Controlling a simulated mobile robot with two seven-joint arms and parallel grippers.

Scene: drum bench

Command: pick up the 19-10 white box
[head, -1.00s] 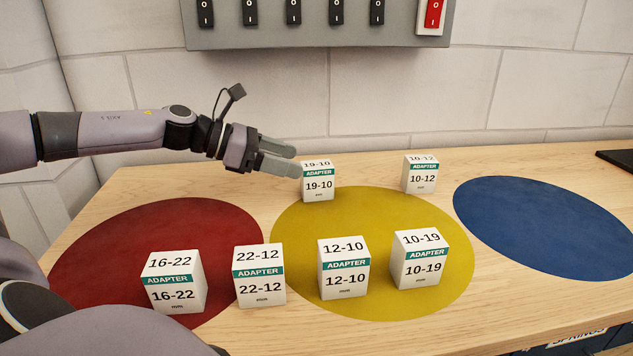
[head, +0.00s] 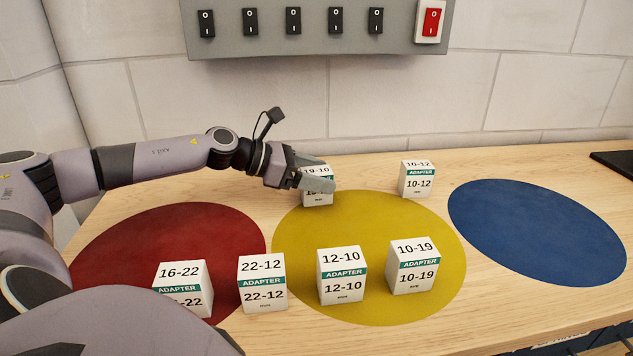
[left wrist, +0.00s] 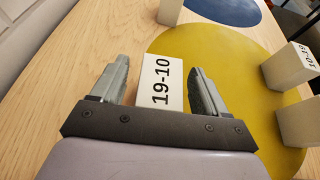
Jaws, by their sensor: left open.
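The 19-10 white box (head: 318,198) stands at the back edge of the yellow circle (head: 400,215). Its lower label is partly hidden by my gripper in the head view. My left gripper (head: 313,178) reaches in from the left at the box. In the left wrist view the 19-10 box (left wrist: 160,82) shows its top face between the two spread fingers of my left gripper (left wrist: 160,80). The fingers are open, one on each side of the box, with a visible gap at the left finger. My right gripper is not in view.
The 10-12 box (head: 416,180) stands to the right at the back. Boxes 16-22 (head: 184,290), 22-12 (head: 262,284), 12-10 (head: 342,276) and 10-19 (head: 413,267) stand in front. A red circle (head: 150,235) and a blue circle (head: 540,235) lie on the bench. A switch panel (head: 320,38) hangs behind.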

